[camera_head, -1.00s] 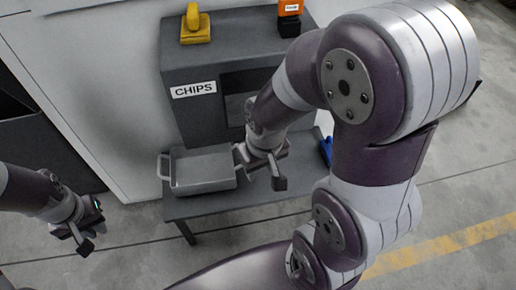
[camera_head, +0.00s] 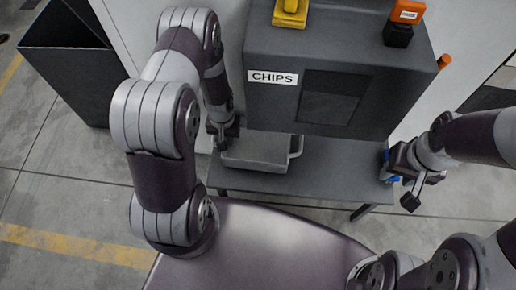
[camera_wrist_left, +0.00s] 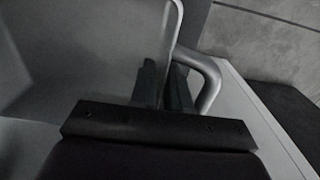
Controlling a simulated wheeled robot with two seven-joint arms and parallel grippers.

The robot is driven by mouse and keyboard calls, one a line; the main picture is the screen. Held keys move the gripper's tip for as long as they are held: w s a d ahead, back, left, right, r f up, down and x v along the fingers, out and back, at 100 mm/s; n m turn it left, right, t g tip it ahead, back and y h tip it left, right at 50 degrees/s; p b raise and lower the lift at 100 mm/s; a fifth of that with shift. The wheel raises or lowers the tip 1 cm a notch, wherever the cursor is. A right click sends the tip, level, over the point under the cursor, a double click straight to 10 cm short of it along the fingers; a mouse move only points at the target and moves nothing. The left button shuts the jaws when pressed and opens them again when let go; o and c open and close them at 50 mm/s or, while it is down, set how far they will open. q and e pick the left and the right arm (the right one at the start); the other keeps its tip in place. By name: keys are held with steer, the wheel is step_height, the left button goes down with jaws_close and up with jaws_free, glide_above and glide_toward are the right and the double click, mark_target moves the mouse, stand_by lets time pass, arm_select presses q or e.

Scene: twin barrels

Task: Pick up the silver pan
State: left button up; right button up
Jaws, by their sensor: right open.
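The silver pan (camera_head: 255,158) is a grey rectangular pan on the low shelf under the dark box marked CHIPS, with a loop handle at its right end. My left gripper (camera_head: 226,140) is at its left end. In the left wrist view my left gripper's fingers (camera_wrist_left: 163,85) are at the rim of the pan (camera_wrist_left: 85,55), beside a loop handle (camera_wrist_left: 210,85). The rim appears to run between them; whether they grip it is hidden.
The dark CHIPS box (camera_head: 330,90) stands close behind and above the pan. A yellow item (camera_head: 289,12) and an orange-black item (camera_head: 403,20) sit on top. The shelf (camera_head: 325,170) is bare right of the pan.

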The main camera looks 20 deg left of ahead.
arm_select(q)
steer(key=shift+f, duration=0.55)
steer(key=shift+r, duration=0.15)
steer(key=shift+c, duration=0.3)
jaws_close()
stand_by(0.5)
